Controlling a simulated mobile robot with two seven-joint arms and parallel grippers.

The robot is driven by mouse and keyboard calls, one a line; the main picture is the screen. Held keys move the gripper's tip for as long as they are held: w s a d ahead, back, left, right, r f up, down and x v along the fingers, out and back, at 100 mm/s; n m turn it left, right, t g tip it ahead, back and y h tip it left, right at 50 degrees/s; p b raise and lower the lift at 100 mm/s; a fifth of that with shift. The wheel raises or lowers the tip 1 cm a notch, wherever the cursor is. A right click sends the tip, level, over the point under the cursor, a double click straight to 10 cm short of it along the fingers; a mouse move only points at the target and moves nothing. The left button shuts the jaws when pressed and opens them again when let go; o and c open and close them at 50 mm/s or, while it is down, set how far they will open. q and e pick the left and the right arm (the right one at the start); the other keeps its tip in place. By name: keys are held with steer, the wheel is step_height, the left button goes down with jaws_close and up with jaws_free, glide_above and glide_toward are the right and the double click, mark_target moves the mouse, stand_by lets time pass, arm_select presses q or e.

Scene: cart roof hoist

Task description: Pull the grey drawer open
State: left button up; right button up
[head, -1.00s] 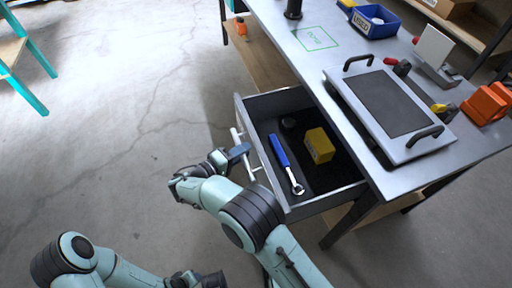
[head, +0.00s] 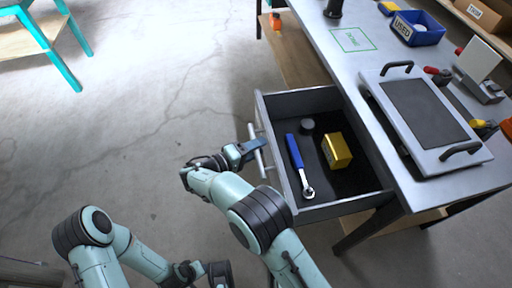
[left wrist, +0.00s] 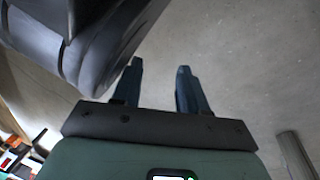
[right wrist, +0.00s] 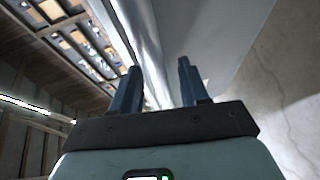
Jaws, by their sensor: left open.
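The grey drawer (head: 345,206) stands well out from under the bench on the head view's right side. Its pale bar handle (head: 257,150) runs along the outside of the front panel. My right gripper (head: 257,147) is at this bar, with its blue fingers on either side of it and shut on it. In the right wrist view the bar passes between the fingertips (right wrist: 158,70). My left gripper (head: 222,278) is low in the head view, away from the drawer. In the left wrist view its fingers (left wrist: 159,70) are apart, with nothing between them.
The drawer holds a blue-handled wrench (head: 300,170), a yellow box (head: 336,151) and a dark round piece (head: 307,126). On the bench are a framed panel with black handles (head: 430,112) and a blue bin (head: 418,28). The floor (head: 150,130) left of the drawer is clear.

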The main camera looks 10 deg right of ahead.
arm_select(q)
steer(key=shift+t, duration=0.6)
steer(key=w+r+p, duration=0.1)
steer(key=w+r, duration=0.2)
steer(key=shift+w+d+r+p, duration=0.1)
steer(key=shift+w+d+p, duration=0.1)
steer(key=shift+p, duration=0.15)
arm_select(e)
steer(key=v, duration=1.3)
steer(key=shift+s, duration=0.15)
steer(key=shift+a, duration=0.1)
